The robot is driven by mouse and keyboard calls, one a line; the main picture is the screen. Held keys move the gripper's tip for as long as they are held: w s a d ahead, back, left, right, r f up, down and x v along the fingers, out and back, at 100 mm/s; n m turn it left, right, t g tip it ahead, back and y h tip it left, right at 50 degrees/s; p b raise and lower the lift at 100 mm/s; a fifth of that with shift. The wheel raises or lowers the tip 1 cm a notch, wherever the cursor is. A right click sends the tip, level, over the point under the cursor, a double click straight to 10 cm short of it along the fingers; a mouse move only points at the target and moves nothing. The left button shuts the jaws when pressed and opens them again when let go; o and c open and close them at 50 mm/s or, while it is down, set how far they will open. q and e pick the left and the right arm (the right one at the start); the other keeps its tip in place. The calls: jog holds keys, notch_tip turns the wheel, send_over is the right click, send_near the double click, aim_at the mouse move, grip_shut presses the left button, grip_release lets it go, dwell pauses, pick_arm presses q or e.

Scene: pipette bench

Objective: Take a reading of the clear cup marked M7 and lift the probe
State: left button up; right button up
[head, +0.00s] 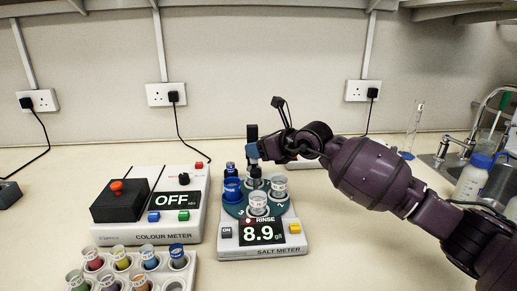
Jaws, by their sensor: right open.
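The salt meter (292,252) stands mid-bench, its display (262,233) reading 8.9 g/L with the word RINSE above. Its dark teal turntable (240,210) carries a front clear cup (258,205), a right clear cup (279,186) and a blue cup (232,189). I cannot read an M7 mark on any cup. A dark upright part with a blue piece, perhaps the probe's head (252,134), rises behind the turntable. My right gripper (263,151) is open, close beside this part; I cannot tell whether they touch. The probe's tip cannot be made out. My left gripper is out of view.
A colour meter (115,228) showing OFF stands left of the salt meter. A rack (190,262) of several coloured vials is at the front left. Bottles (472,180) and a sink (435,162) are at the right.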

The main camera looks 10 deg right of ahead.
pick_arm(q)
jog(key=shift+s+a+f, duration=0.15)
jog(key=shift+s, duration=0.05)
pick_arm(e)
jog(key=shift+w+a, duration=0.15)
grip_shut()
pick_arm(q)
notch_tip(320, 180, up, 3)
jog(key=p, duration=0.3)
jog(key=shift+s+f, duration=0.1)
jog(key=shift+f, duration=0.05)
pick_arm(e)
notch_tip(320, 180, up, 6)
jog(key=shift+f, duration=0.1)
